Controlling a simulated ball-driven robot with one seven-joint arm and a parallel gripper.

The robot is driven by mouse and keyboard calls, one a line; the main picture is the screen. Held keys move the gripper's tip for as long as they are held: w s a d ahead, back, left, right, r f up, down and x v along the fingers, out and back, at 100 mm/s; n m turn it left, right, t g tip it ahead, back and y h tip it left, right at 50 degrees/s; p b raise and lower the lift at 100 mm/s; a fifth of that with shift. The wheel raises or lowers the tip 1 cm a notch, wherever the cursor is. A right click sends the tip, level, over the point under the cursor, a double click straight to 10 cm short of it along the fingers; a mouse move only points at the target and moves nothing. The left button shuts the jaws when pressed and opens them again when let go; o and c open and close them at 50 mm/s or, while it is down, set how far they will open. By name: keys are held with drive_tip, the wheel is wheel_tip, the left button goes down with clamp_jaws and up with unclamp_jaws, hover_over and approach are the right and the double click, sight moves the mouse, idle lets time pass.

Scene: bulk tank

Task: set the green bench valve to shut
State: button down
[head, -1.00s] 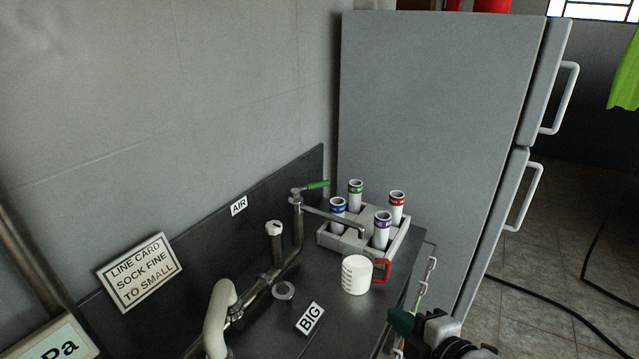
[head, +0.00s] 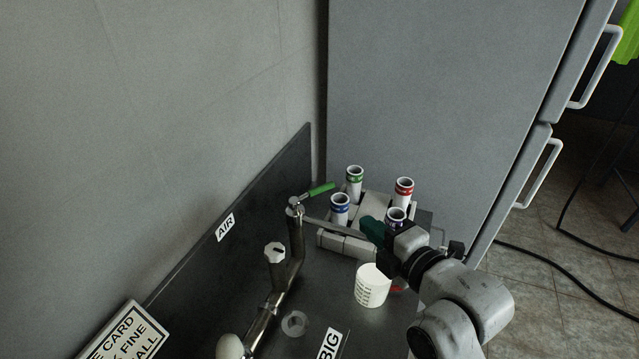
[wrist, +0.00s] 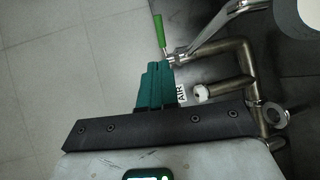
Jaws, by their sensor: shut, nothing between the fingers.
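The green bench valve has a green lever handle (head: 318,189) on top of a bent metal pipe (head: 296,235) at the back of the dark bench. The lever points away to the right, towards the rack. My gripper (head: 370,228) has green fingers, shut and empty, over the rack's front side, to the right of the valve and apart from its handle. In the wrist view the green handle (wrist: 159,32) shows beyond the tips of my gripper (wrist: 157,68), near where the spout meets the pipe. The gap between tips and handle is hard to judge there.
A white measuring cup (head: 372,286) stands below my wrist. A white-knobbed pipe (head: 275,253) and a metal ring (head: 294,323) are at the left. A grey fridge (head: 430,90) stands behind.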

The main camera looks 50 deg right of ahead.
drive_tip(key=w+b, duration=0.1)
drive_tip(key=b, duration=0.2)
approach(328, 188)
drive_tip(key=x, duration=0.4)
drive_tip(key=a+x, duration=0.1)
drive_tip(key=x, duration=0.1)
drive_tip(key=shift+w, duration=0.6)
drive_tip(key=shift+w+d+n+y+b, duration=0.1)
drive_tip(key=shift+d+n+y+b, duration=0.05)
drive_tip(key=shift+n+y+b, duration=0.2)
drive_tip(key=shift+w+d+f+n+y+b, duration=0.1)
drive_tip(key=shift+w+d+n+y+b, duration=0.25)
drive_tip(key=shift+n+y+b, duration=0.35)
drive_tip(key=n+y+b, duration=0.1)
drive_tip(key=w+n+y+b, duration=0.1)
drive_tip(key=y+b, duration=0.1)
drive_tip(key=w+d+n+y+b, duration=0.1)
drive_tip(key=y, duration=0.1)
drive_tip(key=shift+d+f+b, duration=0.1)
drive_tip(key=shift+f+b, duration=0.15)
drive_tip(key=shift+b, duration=0.1)
drive_tip(key=shift+w+r+n+y+b, duration=0.1)
drive_tip(key=shift+w+n+y+b, duration=0.25)
drive_tip(key=shift+n+y+b, duration=0.4)
drive_tip(key=shift+w+r+b, duration=0.1)
drive_tip(key=shift+w+b, duration=0.25)
drive_tip(key=shift+b, duration=0.25)
drive_tip(key=shift+w+d+r, duration=0.1)
drive_tip(key=shift+r, duration=0.05)
